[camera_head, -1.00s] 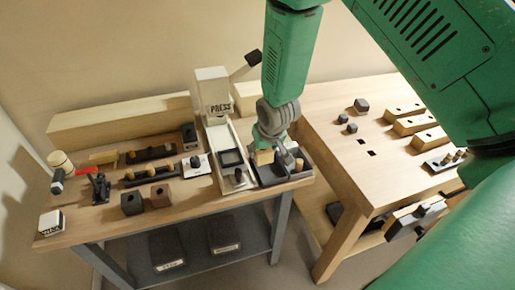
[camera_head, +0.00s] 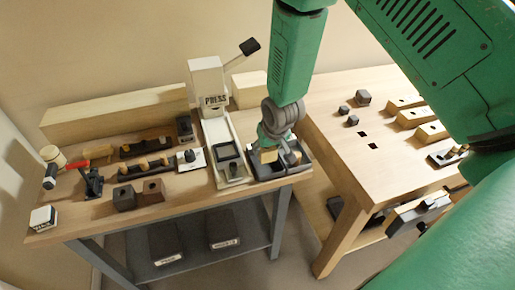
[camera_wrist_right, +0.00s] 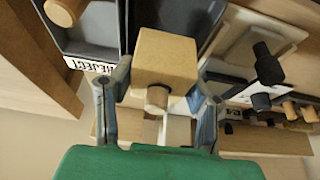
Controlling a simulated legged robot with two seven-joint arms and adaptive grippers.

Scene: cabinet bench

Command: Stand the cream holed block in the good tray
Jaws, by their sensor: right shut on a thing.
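The cream block (camera_wrist_right: 166,60) is in my right gripper (camera_wrist_right: 158,100), held between its two fingers; a round brown peg-like end shows on its near face. In the head view, the block (camera_head: 268,155) is at the tip of my right gripper (camera_head: 272,146), over the left part of the dark trays at the bench's right end. In the wrist view it overlaps a dark tray (camera_wrist_right: 188,12) beside the one labelled REJECT (camera_wrist_right: 90,50). No label shows on that tray, and whether the block touches its floor cannot be told. My left gripper is out of view.
The white press (camera_head: 208,85) with a black-knobbed lever stands left of the trays. A small block (camera_wrist_right: 64,10) sits in the REJECT tray. Dark fixtures and blocks (camera_head: 124,197) fill the bench's left. A second wooden table (camera_head: 345,160) stands to the right, with several blocks.

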